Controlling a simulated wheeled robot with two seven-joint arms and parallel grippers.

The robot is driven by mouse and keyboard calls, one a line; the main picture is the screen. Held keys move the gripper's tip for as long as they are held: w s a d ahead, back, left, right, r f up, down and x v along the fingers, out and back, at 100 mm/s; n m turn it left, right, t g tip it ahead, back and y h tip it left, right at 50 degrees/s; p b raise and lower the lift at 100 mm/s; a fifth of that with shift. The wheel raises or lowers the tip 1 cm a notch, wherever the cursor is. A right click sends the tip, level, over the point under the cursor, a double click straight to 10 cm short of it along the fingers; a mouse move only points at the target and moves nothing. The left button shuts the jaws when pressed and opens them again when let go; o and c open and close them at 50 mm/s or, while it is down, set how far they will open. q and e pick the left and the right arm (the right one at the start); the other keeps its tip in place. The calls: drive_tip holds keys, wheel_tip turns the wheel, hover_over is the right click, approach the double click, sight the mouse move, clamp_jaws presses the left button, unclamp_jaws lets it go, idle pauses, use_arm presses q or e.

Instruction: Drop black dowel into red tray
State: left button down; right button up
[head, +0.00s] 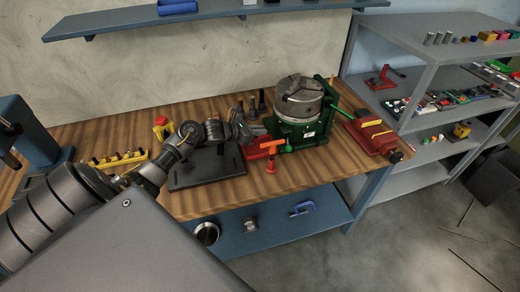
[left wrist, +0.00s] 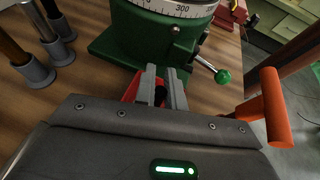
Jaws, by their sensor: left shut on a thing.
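My left gripper (head: 264,134) is over the bench beside the green base of the rotary chuck. In the left wrist view its two grey fingers (left wrist: 163,82) are shut on a small dark piece, the black dowel (left wrist: 160,96), seen nearly end-on between them. The red tray (head: 256,153) lies on the bench just below the gripper, partly hidden by it and by an orange handle. In the left wrist view a strip of the red tray (left wrist: 131,91) shows behind the left finger. I cannot tell the height of the dowel over the tray. My right gripper is not in view.
The green chuck base (head: 302,131) stands close to the gripper, with a green-knobbed lever (left wrist: 222,76). An orange handle (left wrist: 272,108) rises at the right. Upright rods in grey holders (left wrist: 35,72) stand at the left. A black plate (head: 207,167) lies left of the tray.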

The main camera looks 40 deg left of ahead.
use_arm(q)
drive_tip(key=shift+s+f, duration=0.15)
drive_tip(key=shift+f, duration=0.25)
drive_tip(key=c, duration=1.4)
unclamp_jaws()
drive_tip(key=b+v, duration=0.3)
drive_tip(key=v, duration=0.7)
drive_tip(key=shift+s+a+r+b, duration=0.1)
drive_tip(key=shift+s+a+b, duration=0.05)
drive_tip(key=shift+s+b, duration=0.25)
